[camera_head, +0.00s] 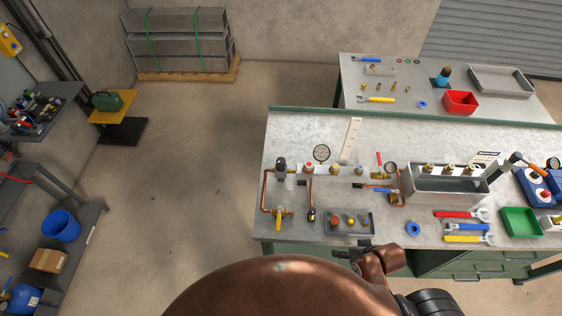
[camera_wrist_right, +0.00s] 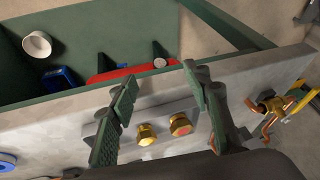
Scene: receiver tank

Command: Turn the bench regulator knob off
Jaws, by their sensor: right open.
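In the head view, a dark knob-like part (camera_head: 281,163) stands upright on the copper pipework at the bench's left; I cannot tell for sure that it is the regulator knob. A yellow-handled brass valve (camera_head: 280,214) sits on the same pipework nearer the front. It seems to show at the right of the right wrist view (camera_wrist_right: 270,104). My right gripper (camera_head: 358,254) is at the bench's front edge, below the small tray and apart from the pipework. In the wrist view its green-padded fingers (camera_wrist_right: 160,76) are spread and empty. My left gripper is not in view.
A grey tray (camera_head: 331,231) with brass fittings lies by my right gripper. In the wrist view, an open green drawer or compartment holds a red item (camera_wrist_right: 125,72).

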